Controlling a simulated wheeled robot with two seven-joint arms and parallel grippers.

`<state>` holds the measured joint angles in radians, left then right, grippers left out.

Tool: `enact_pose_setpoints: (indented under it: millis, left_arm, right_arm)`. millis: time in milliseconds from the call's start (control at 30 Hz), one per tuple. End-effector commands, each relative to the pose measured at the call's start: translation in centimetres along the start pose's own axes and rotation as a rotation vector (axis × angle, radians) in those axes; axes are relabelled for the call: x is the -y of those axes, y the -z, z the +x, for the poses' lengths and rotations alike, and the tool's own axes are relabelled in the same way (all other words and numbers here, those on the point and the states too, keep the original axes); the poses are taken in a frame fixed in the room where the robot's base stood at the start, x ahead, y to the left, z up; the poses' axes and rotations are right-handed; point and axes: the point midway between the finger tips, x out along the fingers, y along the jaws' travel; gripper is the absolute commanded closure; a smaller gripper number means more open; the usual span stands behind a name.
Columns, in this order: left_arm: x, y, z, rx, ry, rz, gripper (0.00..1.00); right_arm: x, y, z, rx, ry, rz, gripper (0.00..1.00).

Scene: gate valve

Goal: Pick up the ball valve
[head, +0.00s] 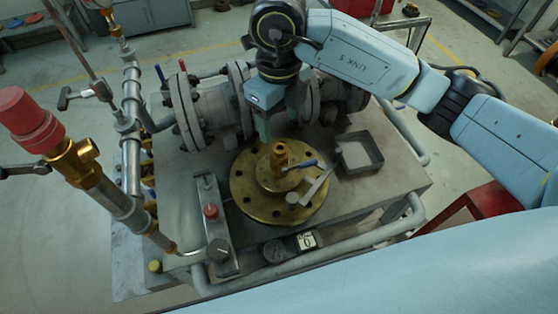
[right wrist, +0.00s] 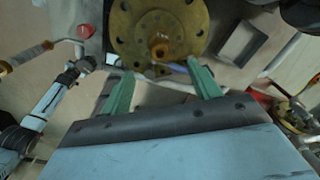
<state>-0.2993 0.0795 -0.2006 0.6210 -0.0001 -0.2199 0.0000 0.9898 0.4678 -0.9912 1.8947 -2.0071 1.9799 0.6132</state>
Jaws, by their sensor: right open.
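The ball valve (head: 280,154), a small brass body with a blue lever, stands on a round brass flange (head: 246,202) on the grey bench. In the right wrist view the valve (right wrist: 159,50) shows beyond the fingertips, roughly between them. My right gripper (head: 263,128) points down behind and slightly left of the valve, above the bench. Its green fingers are open and empty, seen spread apart in the right wrist view (right wrist: 163,82). They look apart from the valve. My left gripper is not in view.
A grey pale-metal tool (head: 312,190) lies across the flange's right side. An open square tray (head: 375,160) sits to the right. A large flanged pipe (head: 205,105) runs behind. Upright pipework with a red cap (head: 25,115) stands left. A gauge (head: 274,251) is at the front edge.

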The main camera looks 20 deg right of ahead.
Motion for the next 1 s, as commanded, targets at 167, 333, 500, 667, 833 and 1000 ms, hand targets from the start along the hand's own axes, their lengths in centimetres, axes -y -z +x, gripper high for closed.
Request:
enact_pose_setpoints:
  millis: [167,333,500,667,833,1000]
  left_arm:
    - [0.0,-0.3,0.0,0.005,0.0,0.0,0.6]
    - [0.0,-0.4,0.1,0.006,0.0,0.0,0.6]
    - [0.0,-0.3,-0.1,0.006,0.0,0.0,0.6]
    - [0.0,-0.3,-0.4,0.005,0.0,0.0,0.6]
    - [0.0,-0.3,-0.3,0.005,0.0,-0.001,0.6]
    - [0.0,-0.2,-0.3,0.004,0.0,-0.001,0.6]
  right_arm:
    - [-0.1,0.1,3.7,-0.004,-0.004,0.0,0.38]
    - [-0.1,0.1,5.7,-0.001,-0.005,-0.002,0.38]
    - [-0.1,0.2,6.9,-0.003,-0.006,-0.001,0.38]
    - [-0.1,0.4,9.3,-0.003,-0.007,-0.001,0.38]
    - [-0.1,0.3,11.1,0.0,-0.007,-0.001,0.38]
    - [-0.1,0.3,11.3,0.001,-0.006,-0.003,0.38]
